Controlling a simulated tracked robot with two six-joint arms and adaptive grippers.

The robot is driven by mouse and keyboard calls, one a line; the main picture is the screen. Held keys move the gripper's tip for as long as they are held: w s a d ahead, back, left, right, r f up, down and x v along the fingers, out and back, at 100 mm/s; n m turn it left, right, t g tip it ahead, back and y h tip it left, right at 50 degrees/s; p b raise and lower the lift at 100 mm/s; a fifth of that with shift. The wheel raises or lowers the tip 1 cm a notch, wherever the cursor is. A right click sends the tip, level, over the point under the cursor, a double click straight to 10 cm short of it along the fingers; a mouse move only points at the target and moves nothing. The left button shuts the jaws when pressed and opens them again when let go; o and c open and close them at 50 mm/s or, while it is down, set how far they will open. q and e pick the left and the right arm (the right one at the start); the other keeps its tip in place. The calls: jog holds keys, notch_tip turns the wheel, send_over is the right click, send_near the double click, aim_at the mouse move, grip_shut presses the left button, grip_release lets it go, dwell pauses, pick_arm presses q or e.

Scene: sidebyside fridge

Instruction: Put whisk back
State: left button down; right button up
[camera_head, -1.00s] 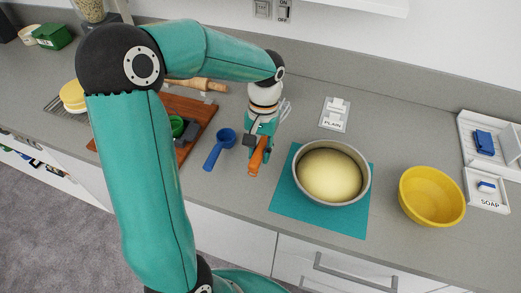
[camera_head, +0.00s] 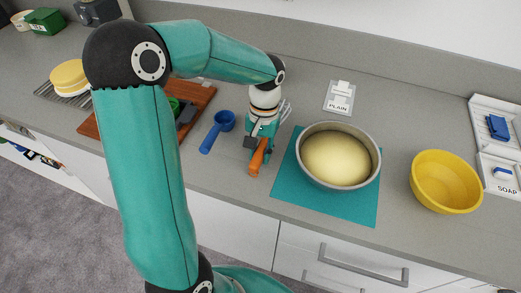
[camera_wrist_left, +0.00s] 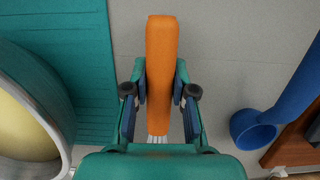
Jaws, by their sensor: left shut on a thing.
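The whisk has an orange handle (camera_head: 259,157) and pale wires (camera_head: 286,110) that show just behind my left gripper. My left gripper (camera_head: 259,148) is shut on the whisk over the grey counter, between the blue scoop and the teal mat. In the left wrist view the orange handle (camera_wrist_left: 161,75) lies between the two fingers, with a bit of the white wires below it. Most of the wires are hidden by the gripper there. My right gripper is not in view.
A metal bowl of dough (camera_head: 337,160) sits on the teal mat (camera_head: 300,198). A yellow bowl (camera_head: 445,182) stands to its right. A blue scoop (camera_head: 217,131) lies left of the gripper, by a wooden board (camera_head: 201,97). A holder marked PLAIN (camera_head: 339,98) stands at the back.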

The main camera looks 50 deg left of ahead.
pick_arm(q)
jog(key=shift+f, duration=0.4)
dwell(0.5)
jog(key=c, duration=0.9)
grip_release()
jog(key=r, duration=0.4)
jog(key=w+r, duration=0.1)
jog(key=r, duration=0.3)
jog(key=w+a+r, duration=0.1)
jog(key=r, duration=0.2)
jog(key=shift+r, duration=0.4)
